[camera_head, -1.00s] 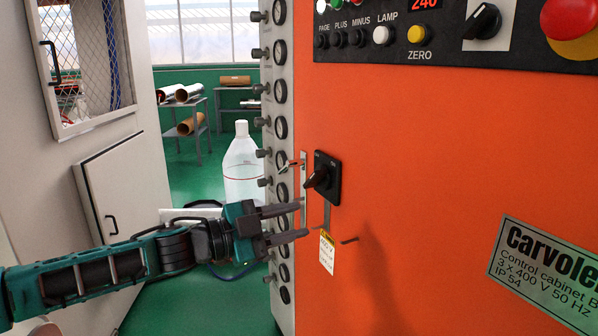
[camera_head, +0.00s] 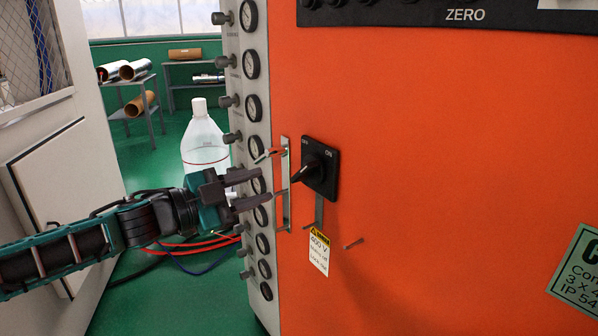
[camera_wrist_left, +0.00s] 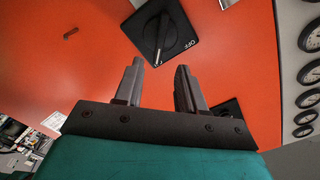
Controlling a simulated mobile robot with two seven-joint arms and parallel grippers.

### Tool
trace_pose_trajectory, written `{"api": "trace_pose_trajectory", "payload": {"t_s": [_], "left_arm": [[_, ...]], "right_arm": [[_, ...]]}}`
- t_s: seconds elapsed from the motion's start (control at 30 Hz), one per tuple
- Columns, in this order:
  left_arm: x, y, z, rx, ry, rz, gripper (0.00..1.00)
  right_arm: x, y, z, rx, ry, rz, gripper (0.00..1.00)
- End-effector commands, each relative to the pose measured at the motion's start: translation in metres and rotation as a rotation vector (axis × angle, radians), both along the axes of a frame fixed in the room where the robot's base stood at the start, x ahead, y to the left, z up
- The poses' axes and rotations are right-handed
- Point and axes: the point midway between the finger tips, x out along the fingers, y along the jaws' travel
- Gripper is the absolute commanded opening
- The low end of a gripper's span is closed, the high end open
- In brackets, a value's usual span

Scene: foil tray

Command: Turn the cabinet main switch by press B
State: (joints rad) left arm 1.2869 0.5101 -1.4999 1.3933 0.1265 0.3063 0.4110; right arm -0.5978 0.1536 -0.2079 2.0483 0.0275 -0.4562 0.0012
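The main switch (camera_head: 320,168) is a black square plate with a black rotary knob (camera_head: 307,168) and OFF and ON labels. It sits on the orange cabinet front (camera_head: 430,160). In the left wrist view the switch (camera_wrist_left: 160,28) is beyond the fingertips, with OFF readable; I cannot tell the knob's exact setting. My left gripper (camera_head: 266,186) is open and empty, left of the switch and slightly lower, pointing towards the panel. In the left wrist view its two fingers (camera_wrist_left: 160,66) are apart, and the knob lies ahead of the gap, not between them. My right gripper is not in view.
A metal hasp strip (camera_head: 285,185) with an orange piece is left of the switch. A yellow-and-white warning tag (camera_head: 319,250) hangs below, with a small peg (camera_head: 353,243) beside it. Gauges (camera_head: 255,108) line the cabinet edge. A clear bottle (camera_head: 203,140) stands behind the gripper.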

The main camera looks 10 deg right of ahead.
Motion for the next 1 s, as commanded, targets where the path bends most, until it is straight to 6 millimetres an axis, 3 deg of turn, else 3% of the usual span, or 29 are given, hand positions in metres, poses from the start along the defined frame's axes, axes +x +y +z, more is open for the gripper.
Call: {"api": "trace_pose_trajectory", "payload": {"t_s": [0.3, 0.5, 0.73, 1.0], "left_arm": [[0.023, -0.059, -0.001, 0.001, -0.002, -0.001, 0.39], [0.035, -0.085, -0.001, 0.0, 0.0, 0.0, 0.39], [0.041, -0.099, 0.0, 0.001, 0.0, 0.001, 0.39], [0.042, -0.1, 0.0, 0.001, 0.0, 0.001, 0.39]], "right_arm": [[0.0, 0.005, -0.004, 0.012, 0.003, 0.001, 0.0], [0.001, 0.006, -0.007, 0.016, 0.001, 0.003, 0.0], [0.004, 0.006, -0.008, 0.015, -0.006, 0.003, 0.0], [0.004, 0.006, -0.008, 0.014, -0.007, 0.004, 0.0]]}}
